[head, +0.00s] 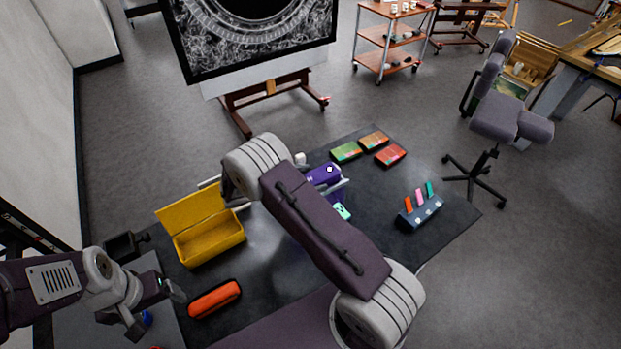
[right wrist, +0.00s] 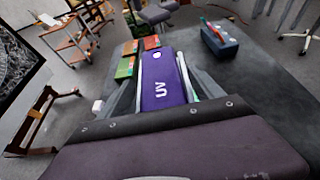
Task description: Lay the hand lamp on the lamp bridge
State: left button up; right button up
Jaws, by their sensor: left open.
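The hand lamp (right wrist: 160,82) is a purple bar marked "UV", lying lengthwise between the fingers of my right gripper (right wrist: 164,68) in the right wrist view. The pale finger pads lie along both its sides and appear to touch it. In the head view the lamp (head: 321,175) shows just past my right arm, which hides part of it; whether it is clear of the mat I cannot tell. My left gripper (head: 156,307) is open and empty at the lower left. I cannot pick out the lamp bridge for certain; my right arm may cover it.
A dark mat (head: 285,290) covers the table. On it are an open yellow case (head: 208,242), an orange-red case (head: 214,298), several green and red boxes (head: 346,152), a blue holder (head: 419,212) with coloured sticks, and a small white piece (head: 300,158). The mat's right front is clear.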

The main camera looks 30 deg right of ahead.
jog(key=shift+r, duration=0.2)
jog(key=b+v, duration=0.3)
jog(key=v, duration=0.9)
jog(key=shift+r, duration=0.1)
